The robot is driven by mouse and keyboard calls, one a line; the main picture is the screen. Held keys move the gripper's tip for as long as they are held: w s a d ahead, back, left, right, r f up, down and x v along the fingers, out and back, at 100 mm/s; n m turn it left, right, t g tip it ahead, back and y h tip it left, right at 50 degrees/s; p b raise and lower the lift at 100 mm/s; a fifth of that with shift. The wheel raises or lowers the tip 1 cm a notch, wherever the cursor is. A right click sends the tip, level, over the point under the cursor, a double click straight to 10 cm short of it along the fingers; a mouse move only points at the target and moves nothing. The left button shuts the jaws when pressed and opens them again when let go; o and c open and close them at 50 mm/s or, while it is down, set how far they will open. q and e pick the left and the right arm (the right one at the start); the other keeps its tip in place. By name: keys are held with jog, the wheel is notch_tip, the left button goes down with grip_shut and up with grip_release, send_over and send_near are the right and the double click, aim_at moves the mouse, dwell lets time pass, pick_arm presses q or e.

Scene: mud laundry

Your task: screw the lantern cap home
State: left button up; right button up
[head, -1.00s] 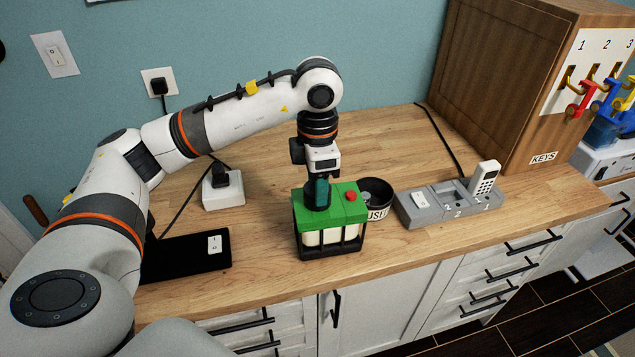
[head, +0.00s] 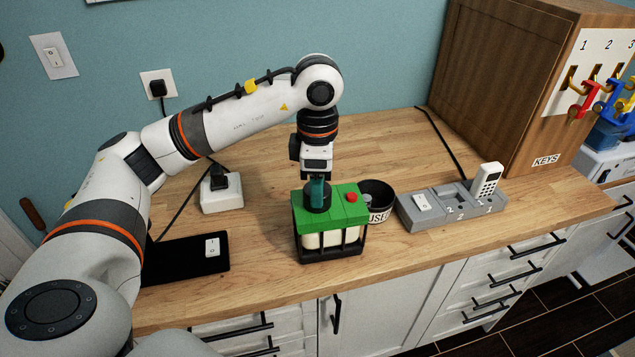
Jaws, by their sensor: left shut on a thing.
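The lantern (head: 334,243) stands upright near the counter's front edge. It has a green top, a pale body and a black frame, with a red button on the right of the top. A dark round cap (head: 317,202) sits on the left part of the green top. My left gripper (head: 318,188) points straight down over it and is shut on the cap's teal upper part. I cannot tell from here how tightly the cap seats. My right gripper is not in view.
A black bowl with a partly hidden label (head: 377,196) stands just behind and right of the lantern. A grey tray (head: 425,216) with a white handset (head: 486,180) is further right. A black mat (head: 190,262) and a white plug block (head: 222,194) lie left. A wooden key cabinet (head: 505,80) stands back right.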

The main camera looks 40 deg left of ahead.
pick_arm(q)
jog(key=shift+f+m+b, duration=0.15)
jog(key=shift+m+b, duration=0.3)
jog(key=shift+m, duration=0.25)
jog(key=shift+d+m, duration=0.1)
jog(key=shift+m, duration=0.6)
jog(key=shift+b, duration=0.35)
jog(key=shift+d+m+b, duration=0.1)
jog(key=shift+m+b, duration=0.35)
jog(key=shift+m, duration=1.05)
jog(key=shift+w+b, duration=0.1)
jog(key=shift+b, duration=0.25)
